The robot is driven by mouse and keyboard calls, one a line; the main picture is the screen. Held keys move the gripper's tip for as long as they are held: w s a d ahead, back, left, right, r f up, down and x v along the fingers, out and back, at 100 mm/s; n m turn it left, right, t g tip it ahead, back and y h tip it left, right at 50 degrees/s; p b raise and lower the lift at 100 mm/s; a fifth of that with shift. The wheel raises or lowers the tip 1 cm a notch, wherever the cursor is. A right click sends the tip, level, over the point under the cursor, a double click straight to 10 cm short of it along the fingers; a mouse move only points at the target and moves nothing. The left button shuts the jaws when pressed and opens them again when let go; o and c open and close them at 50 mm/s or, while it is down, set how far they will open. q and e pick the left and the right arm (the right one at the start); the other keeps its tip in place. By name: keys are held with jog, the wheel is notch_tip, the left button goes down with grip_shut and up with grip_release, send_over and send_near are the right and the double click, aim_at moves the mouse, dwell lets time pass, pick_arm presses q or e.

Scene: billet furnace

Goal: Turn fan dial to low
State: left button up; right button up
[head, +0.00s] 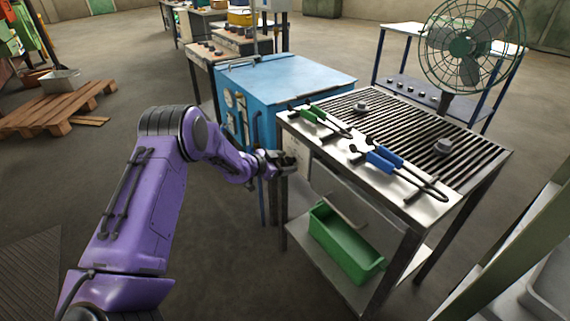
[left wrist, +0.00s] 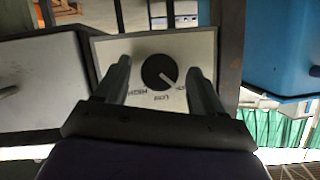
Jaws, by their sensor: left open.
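The fan dial (left wrist: 159,71) is a round black knob with a white pointer line, on a pale plate (left wrist: 205,42). The labels appear upside down in the left wrist view; HIGH is at lower left, LOW below. The pointer aims lower right, towards a small label that looks like OFF. My left gripper (head: 284,161) is at the left side of the metal table. In the left wrist view its open fingers (left wrist: 160,68) stand either side of the dial, with gaps visible. The dial is hidden in the head view. The green fan (head: 464,46) stands behind the table.
The slatted metal table (head: 440,205) carries green-handled tongs (head: 322,119) and blue-handled tongs (head: 385,160). A green bin (head: 345,245) sits on its lower shelf. A blue cabinet (head: 290,80) stands close behind my left gripper. Floor to the left is open, with a wooden pallet (head: 55,107).

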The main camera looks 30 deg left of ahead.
pick_arm(q)
jog(key=shift+w, duration=0.1)
jog(key=c, duration=1.1)
jog(key=shift+o, duration=0.2)
jog(key=m+b, duration=0.1)
jog(key=m+t+y+b, duration=0.1)
jog(key=b, duration=0.1)
jog(key=m+y+b, duration=0.1)
jog(key=shift+d+f+b, duration=0.25)
jog(key=shift+f+b, duration=0.05)
jog(key=shift+f, duration=0.1)
jog(key=m+t+b, duration=0.1)
jog(key=m+b, duration=0.1)
jog(key=shift+y+b, duration=0.4)
jog(key=shift+r+m+t+b, duration=0.15)
jog(key=shift+m+t+b, duration=0.25)
jog(key=shift+m+b, duration=0.2)
